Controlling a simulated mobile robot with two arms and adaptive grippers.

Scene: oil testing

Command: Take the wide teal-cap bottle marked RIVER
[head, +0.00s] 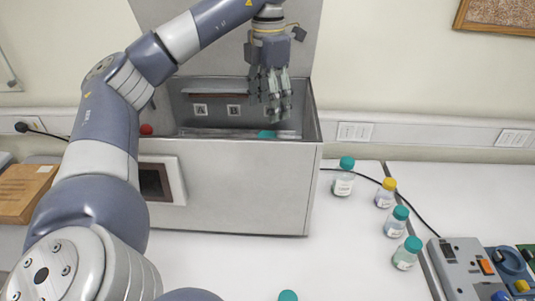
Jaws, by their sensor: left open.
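My left gripper (273,112) points down, open, inside or just above the opening of a grey metal box (245,190). A teal thing, possibly a bottle cap (267,134), shows low in the opening below the fingers; the rest of it is hidden by the front wall. On the table right of the box stand a wider-looking teal-cap bottle (343,185) and two more teal-cap bottles (394,227) (405,258), all upright. Another teal cap (288,296) shows at the bottom edge. The labels are too small to read, so I cannot tell which says RIVER. My right gripper is out of view.
The box has a raised lid (300,30) and slots marked A (201,110) and B (234,110). A yellow-cap bottle (383,200) stands among the teal ones. A black cable (416,216) runs past them to a grey device (462,262).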

